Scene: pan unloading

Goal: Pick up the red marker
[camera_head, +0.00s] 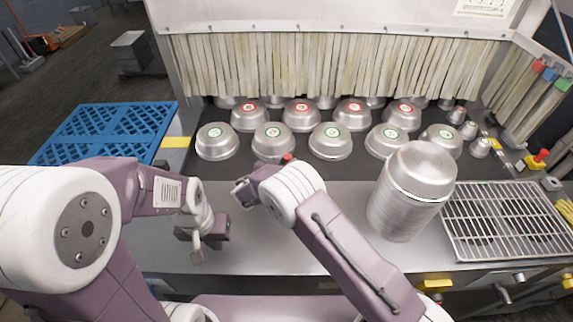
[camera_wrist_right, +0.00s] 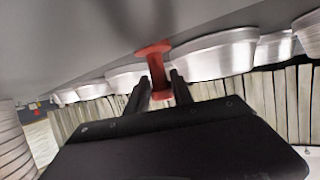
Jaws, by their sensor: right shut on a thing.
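The red marker (camera_wrist_right: 156,69) is a small spool-shaped piece with a wide, flat end, seen between my right gripper's two dark fingers (camera_wrist_right: 159,88) in the right wrist view. These fingers are shut on its narrow middle. Its wide end is close to the grey counter surface; I cannot tell whether they touch. In the head view only a bit of red marker (camera_head: 287,157) shows past my right gripper (camera_head: 272,165), which my wrist partly hides. My left gripper (camera_head: 198,250) hangs over the counter at the left, with nothing visible in it; its finger opening is unclear.
Rows of metal pans (camera_head: 331,142) with red or green labels stand behind my right gripper. A tall stack of pans (camera_head: 404,205) stands to its right, beside a metal rack (camera_head: 505,222). A blue pallet (camera_head: 110,128) lies at the left. The counter's front middle is clear.

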